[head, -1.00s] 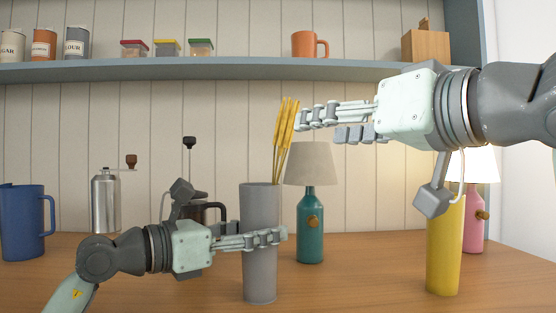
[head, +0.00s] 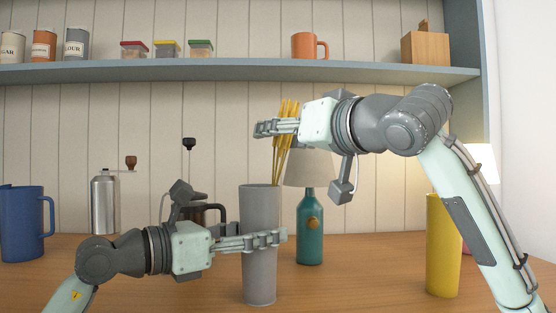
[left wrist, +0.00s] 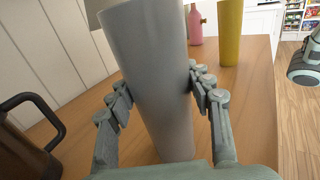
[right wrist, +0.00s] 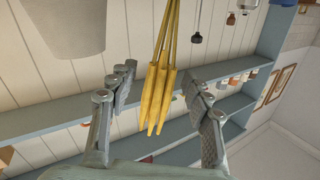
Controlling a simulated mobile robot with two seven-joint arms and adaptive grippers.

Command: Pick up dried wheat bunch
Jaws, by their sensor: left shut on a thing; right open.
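The dried wheat bunch (head: 281,150) is several yellow stalks standing upright in a tall grey vase (head: 260,270) on the counter. My left gripper (head: 280,238) is shut around the vase; the left wrist view shows a finger on each side of the grey vase (left wrist: 158,90). My right gripper (head: 262,129) is open at the height of the wheat heads. In the right wrist view, the wheat heads (right wrist: 157,95) lie between the two spread fingers of the right gripper (right wrist: 163,90), with gaps on both sides. In the head view the right fingers partly hide the stalks.
A teal lamp (head: 310,235) with a beige shade stands just right of the vase, and a yellow vase (head: 442,250) farther right. A dark coffee pot (head: 215,214) stands behind my left gripper. A metal grinder (head: 104,205) and blue pitcher (head: 22,225) stand left. A shelf (head: 240,72) runs above.

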